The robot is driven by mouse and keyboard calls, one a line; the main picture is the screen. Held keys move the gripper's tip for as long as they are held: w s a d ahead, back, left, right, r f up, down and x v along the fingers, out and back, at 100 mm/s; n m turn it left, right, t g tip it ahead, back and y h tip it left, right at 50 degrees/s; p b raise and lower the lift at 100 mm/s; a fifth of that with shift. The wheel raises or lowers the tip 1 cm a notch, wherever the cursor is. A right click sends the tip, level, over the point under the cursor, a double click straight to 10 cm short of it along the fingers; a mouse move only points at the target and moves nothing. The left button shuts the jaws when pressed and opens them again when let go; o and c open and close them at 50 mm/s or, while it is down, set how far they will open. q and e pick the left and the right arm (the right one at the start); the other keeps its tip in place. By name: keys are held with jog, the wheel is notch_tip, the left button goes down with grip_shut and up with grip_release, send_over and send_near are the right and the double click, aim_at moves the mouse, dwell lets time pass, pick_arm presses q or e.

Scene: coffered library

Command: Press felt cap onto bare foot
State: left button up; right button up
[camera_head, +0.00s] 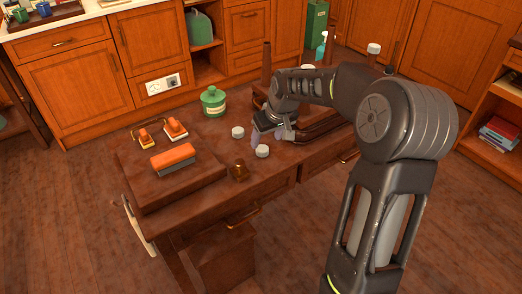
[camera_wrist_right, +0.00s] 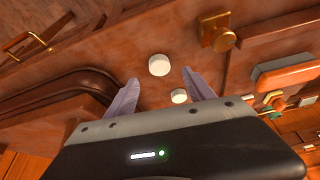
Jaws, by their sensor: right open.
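Two white round felt caps lie on the brown tabletop: a nearer one (camera_head: 262,151) and a farther one (camera_head: 238,132). Both show in the right wrist view, the nearer cap (camera_wrist_right: 159,65) and the farther cap (camera_wrist_right: 179,96), around the gap between the fingertips. My right gripper (camera_head: 266,136) is open and empty, low over the table just beyond the nearer cap; its pale fingers (camera_wrist_right: 160,75) hold nothing. An upturned dark wooden piece with upright legs lies behind it. Its left leg (camera_head: 267,62) shows no white cap; another leg carries a white cap (camera_head: 374,48). My arm hides much of it.
A green lidded jar (camera_head: 213,101) stands behind the caps. A raised board (camera_head: 190,188) on the left holds an orange brush (camera_head: 173,158) and smaller tools. Cabinets line the back.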

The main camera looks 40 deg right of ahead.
aim_at(262, 148)
jog(key=shift+w+f, duration=0.2)
jog(key=shift+f, duration=0.3)
jog(key=x, duration=0.5)
jog(key=shift+w+f, duration=0.1)
jog(key=shift+c, duration=0.3)
grip_shut()
dwell(0.6)
